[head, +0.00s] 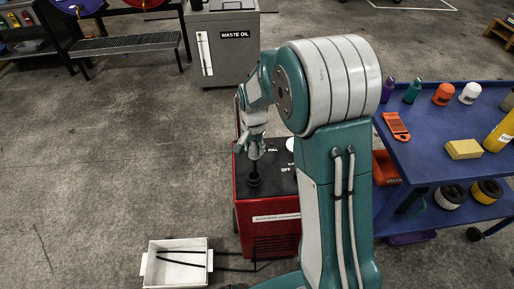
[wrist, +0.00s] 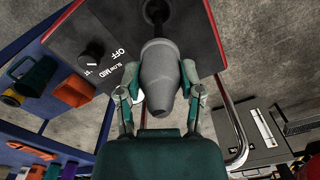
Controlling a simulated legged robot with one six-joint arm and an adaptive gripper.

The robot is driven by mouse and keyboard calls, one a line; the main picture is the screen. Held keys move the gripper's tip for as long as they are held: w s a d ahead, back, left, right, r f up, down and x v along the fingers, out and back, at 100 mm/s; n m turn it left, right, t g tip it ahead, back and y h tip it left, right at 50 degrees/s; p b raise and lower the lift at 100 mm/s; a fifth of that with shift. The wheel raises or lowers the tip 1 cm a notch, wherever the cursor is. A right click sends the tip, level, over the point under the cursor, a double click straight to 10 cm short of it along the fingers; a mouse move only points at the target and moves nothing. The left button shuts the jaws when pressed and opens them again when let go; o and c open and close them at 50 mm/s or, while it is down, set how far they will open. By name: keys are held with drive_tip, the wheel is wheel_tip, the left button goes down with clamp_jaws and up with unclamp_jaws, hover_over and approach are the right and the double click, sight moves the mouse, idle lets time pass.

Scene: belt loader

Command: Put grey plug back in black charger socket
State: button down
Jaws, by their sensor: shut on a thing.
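The charger is a red box (head: 268,246) with a black top, below my arm in the head view. Its round black socket (head: 254,181) is on the top panel, and it shows at the top edge of the wrist view (wrist: 156,11). My gripper (head: 254,150) is over the panel, shut on the grey plug (wrist: 161,72), whose sides its fingers (wrist: 161,92) clasp. The plug's far end points toward the socket and lines up closely with it. A dark part joins the two in the picture; I cannot tell whether the plug is seated.
A dial knob (wrist: 91,53) with OFF, SLOW and MID marks is beside the socket. A white bin (head: 178,244) with black cable is on the floor at lower left. A blue cart (head: 440,165) with bottles and tools stands right. A waste oil cabinet (head: 222,50) stands behind.

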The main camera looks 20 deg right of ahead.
sight(252, 158)
drive_tip(key=shift+s+a+f, duration=0.1)
drive_tip(key=shift+s+f, duration=0.15)
drive_tip(key=shift+s, duration=0.15)
drive_tip(key=shift+s+a, duration=0.1)
drive_tip(key=shift+a, duration=0.45)
drive_tip(key=shift+s+d+f, duration=0.1)
drive_tip(key=shift+d+f, duration=0.45)
drive_tip(key=shift+f, duration=0.5)
drive_tip(key=shift+a+f, duration=0.25)
drive_tip(key=shift+f, duration=0.45)
drive_tip(key=shift+a+f, duration=0.2)
drive_tip(key=shift+f, duration=0.75)
drive_tip(key=shift+d+f, duration=0.3)
drive_tip(key=shift+f, duration=0.05)
drive_tip(key=shift+a, duration=0.15)
